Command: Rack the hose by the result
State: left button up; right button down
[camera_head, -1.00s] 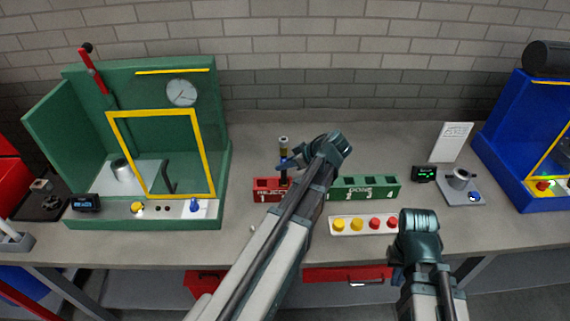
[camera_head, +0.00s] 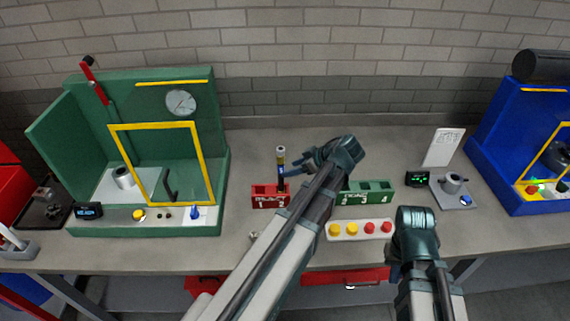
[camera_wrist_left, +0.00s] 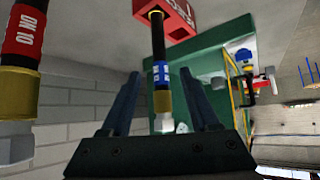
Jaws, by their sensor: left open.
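A hose with a blue band (camera_head: 281,158) stands upright in the red REJECT rack (camera_head: 258,201). My left gripper (camera_head: 288,171) reaches in from the right at the hose. In the left wrist view the open fingers (camera_wrist_left: 160,82) lie one on each side of the blue-banded hose (camera_wrist_left: 160,50), which appears untouched; the red rack (camera_wrist_left: 181,20) is at the top. A second hose end with a red band (camera_wrist_left: 24,32) is close to the camera at the left. The green DONE rack (camera_head: 372,199) is partly hidden by my left arm. My right gripper (camera_head: 398,272) is low at the right, its fingers unclear.
A green test machine (camera_head: 150,130) with a yellow-framed door stands left, a blue machine (camera_head: 510,140) right. A white tray of yellow and red caps (camera_head: 360,230) lies in front of the green rack.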

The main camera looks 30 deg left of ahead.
pick_arm(q)
jog(key=p+v, duration=0.4)
jog(key=v, duration=0.3)
jog(key=shift+d+r, duration=0.25)
pick_arm(e)
jog(key=shift+r, duration=2.65)
pick_arm(q)
jog(key=s+d+f+m+h+b, duration=0.4)
jog(key=s+d+f+m, duration=0.3)
jog(key=d+m, duration=0.3)
jog(key=s+d+f+m+g+h+b, duration=0.1)
jog(key=s+d+f+m+h+b, duration=0.3)
jog(key=s+d+f+m, duration=0.4)
jog(key=d+m, duration=0.2)
jog(key=shift+s+f+m+b, duration=0.25)
jog(key=shift+s+m+b, duration=0.05)
jog(key=shift+s+m, duration=0.1)
pick_arm(e)
notch_tip(320, 180, down, 9)
jog(key=shift+r, duration=0.15)
